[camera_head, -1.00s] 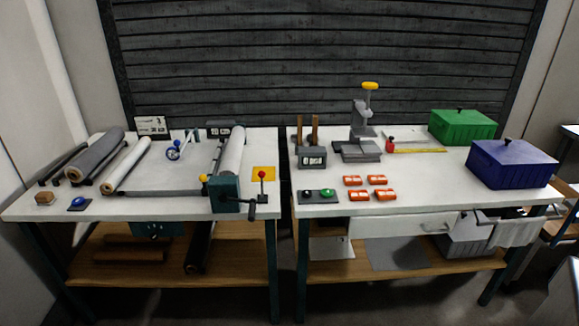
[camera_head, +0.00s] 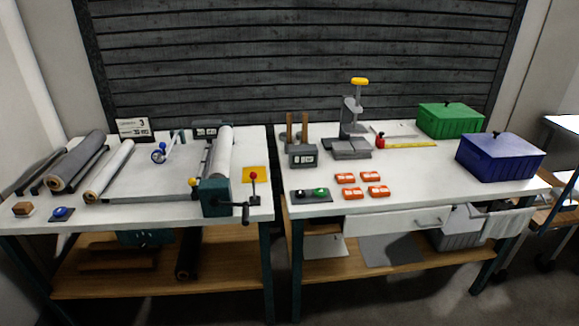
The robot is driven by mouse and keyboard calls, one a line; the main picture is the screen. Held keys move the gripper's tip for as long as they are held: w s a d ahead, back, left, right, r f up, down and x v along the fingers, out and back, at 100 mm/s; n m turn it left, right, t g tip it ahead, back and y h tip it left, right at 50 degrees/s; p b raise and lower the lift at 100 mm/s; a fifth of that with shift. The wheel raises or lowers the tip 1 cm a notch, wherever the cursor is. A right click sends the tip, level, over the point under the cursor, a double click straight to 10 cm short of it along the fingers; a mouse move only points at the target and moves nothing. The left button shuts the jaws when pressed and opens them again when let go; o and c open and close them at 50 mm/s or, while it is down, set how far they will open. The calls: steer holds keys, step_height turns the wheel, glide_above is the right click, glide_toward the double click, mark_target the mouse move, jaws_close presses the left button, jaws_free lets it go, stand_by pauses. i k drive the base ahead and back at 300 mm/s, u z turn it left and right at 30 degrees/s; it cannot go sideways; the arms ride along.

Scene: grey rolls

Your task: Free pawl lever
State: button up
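A small upright lever with a red knob (camera_head: 254,176) stands in front of a yellow plate (camera_head: 256,174) near the right end of the left table. Just left of it is a winding device with a dark teal housing (camera_head: 215,197), a black crank (camera_head: 243,211) and a white roll (camera_head: 223,152). A yellow knob (camera_head: 193,182) sticks out on the housing's left side. No label shows which of these is the pawl lever, and the pawl itself cannot be made out. My gripper is not in view.
The left table (camera_head: 150,206) also bears grey and white rolls (camera_head: 108,170) and a blue button (camera_head: 61,212). The right table (camera_head: 420,184) carries orange blocks (camera_head: 345,178), a grey press (camera_head: 352,125), a green box (camera_head: 450,119) and a blue box (camera_head: 500,157). A narrow gap separates the tables.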

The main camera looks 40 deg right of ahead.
mark_target(252, 175)
steer(key=z, duration=0.65)
steer(key=k, duration=1)
steer(key=u, duration=0.05)
steer(key=i, duration=0.8)
steer(key=z, duration=0.05)
